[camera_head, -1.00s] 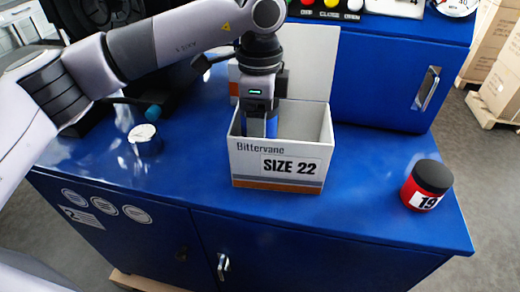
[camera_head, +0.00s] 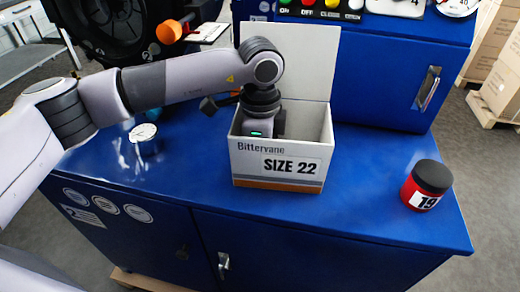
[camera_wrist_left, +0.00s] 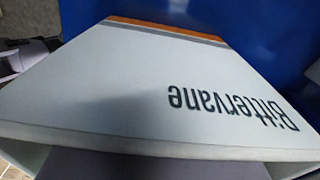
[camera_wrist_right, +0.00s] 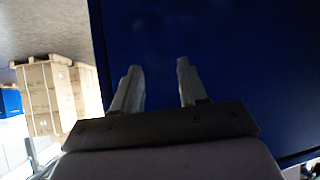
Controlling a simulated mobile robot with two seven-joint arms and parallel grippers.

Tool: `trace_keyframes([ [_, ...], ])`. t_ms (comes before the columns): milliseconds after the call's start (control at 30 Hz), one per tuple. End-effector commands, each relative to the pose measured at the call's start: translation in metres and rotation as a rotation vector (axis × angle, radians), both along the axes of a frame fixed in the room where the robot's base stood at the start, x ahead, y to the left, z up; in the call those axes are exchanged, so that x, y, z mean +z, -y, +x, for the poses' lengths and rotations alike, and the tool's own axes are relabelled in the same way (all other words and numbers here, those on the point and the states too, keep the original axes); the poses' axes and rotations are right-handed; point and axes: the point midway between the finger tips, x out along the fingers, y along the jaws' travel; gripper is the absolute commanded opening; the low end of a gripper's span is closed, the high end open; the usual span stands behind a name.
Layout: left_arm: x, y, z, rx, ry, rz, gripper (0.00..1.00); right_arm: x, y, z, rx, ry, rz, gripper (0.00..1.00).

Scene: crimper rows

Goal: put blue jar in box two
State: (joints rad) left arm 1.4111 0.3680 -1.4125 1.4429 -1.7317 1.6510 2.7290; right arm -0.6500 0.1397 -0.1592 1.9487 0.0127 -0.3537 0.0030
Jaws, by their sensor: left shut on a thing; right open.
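The white box (camera_head: 245,172) with an open lid stands on the blue bench. Its front reads "Bittervane" and "SIZE 22", and its printed wall fills much of the left wrist view (camera_wrist_left: 130,95). My left gripper (camera_head: 262,124) reaches down inside the box, with its fingers hidden behind the front wall. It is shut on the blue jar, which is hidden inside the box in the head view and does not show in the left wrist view. My right gripper (camera_wrist_right: 159,68) is open and empty, with blue cabinet surface behind it.
A red jar (camera_head: 411,191) with a black lid, labelled 19, stands near the bench's right end. A small round canister (camera_head: 148,142) stands left of the box. A blue control cabinet (camera_head: 385,80) rises behind. The bench between box and red jar is clear.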

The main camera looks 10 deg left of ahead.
Motion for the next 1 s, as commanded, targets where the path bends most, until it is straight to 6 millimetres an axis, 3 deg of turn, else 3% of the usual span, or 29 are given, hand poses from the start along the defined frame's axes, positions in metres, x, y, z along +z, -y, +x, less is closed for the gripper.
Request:
trace_keyframes([
  [33,-0.002,0.0,0.001,0.0,0.002,-0.002,0.05,-0.002,0.0,0.0,0.0,0.0,0.0,0.43],
  [67,-0.003,0.0,0.0,0.0,0.0,0.0,0.76,-0.002,0.0,0.0,0.0,-0.001,0.0,0.43],
  [100,-0.002,0.0,0.0,0.0,0.0,0.0,0.83,-0.002,0.0,0.0,0.0,-0.001,0.0,0.43],
  [533,0.008,0.0,0.001,0.0,0.003,-0.001,0.83,0.001,0.0,0.0,0.001,0.001,0.001,0.43],
  [1000,0.102,0.0,0.001,0.0,0.003,-0.001,0.83,-0.003,0.0,0.0,0.001,0.002,0.0,0.43],
])
